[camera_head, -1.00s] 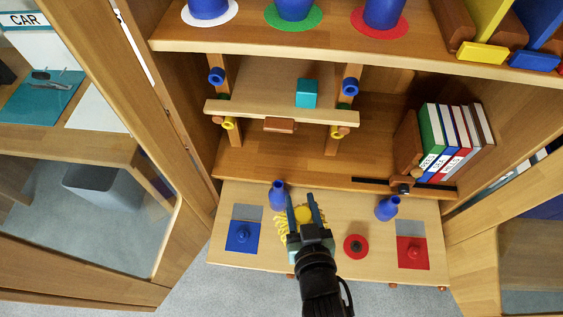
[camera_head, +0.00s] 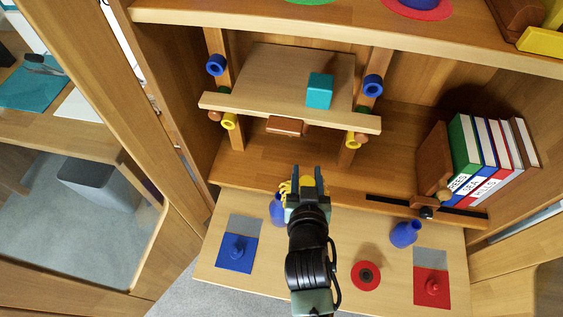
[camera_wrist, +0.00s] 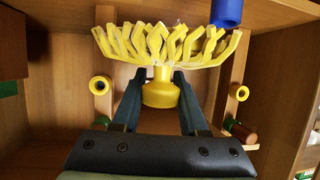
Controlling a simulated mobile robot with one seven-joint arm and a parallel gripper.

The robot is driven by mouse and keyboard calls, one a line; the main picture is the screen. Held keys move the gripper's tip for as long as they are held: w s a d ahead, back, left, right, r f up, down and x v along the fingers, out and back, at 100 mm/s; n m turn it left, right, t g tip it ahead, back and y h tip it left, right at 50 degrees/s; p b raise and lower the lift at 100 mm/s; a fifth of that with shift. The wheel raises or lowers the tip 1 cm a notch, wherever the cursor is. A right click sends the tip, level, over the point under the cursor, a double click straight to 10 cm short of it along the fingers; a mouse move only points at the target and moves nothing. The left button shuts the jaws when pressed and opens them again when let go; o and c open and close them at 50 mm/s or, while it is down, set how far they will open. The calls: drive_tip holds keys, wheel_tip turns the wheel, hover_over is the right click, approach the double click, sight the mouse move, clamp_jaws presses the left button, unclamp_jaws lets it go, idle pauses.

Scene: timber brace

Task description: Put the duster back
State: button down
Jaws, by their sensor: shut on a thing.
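The duster (camera_wrist: 165,45) is yellow, with a fan of branching bristles and a round knob handle. It fills the upper middle of the wrist view. My gripper (camera_wrist: 160,82) is shut on its handle, with the bristles beyond the fingertips. In the head view my gripper (camera_head: 308,175) is over the back part of the fold-down flap, in front of the cabinet's lower compartment. There only a bit of the yellow duster (camera_head: 284,188) shows at the left of the fingers; the rest is hidden.
Ahead is a plank (camera_head: 290,112) on two posts with coloured pegs, bearing a teal cube (camera_head: 319,91). Books (camera_head: 490,160) stand at the right. The flap (camera_head: 330,262) holds a blue vase (camera_head: 405,233), another partly hidden vase (camera_head: 277,210), a red disc (camera_head: 366,275) and knobbed blocks.

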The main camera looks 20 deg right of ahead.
drive_tip(key=w, duration=0.3)
drive_tip(key=w+a+f+b, duration=0.1)
drive_tip(key=w, duration=0.2)
drive_tip(key=w+f+b, duration=0.1)
drive_tip(key=w, duration=0.2)
drive_tip(key=shift+a+f, duration=0.1)
drive_tip(key=shift+a, duration=0.3)
drive_tip(key=shift+w+f+b, duration=0.2)
drive_tip(key=shift+f+b, duration=0.75)
drive_tip(key=shift+f, duration=1.4)
drive_tip(key=shift+f, duration=0.2)
drive_tip(key=shift+c, duration=2.2)
unclamp_jaws()
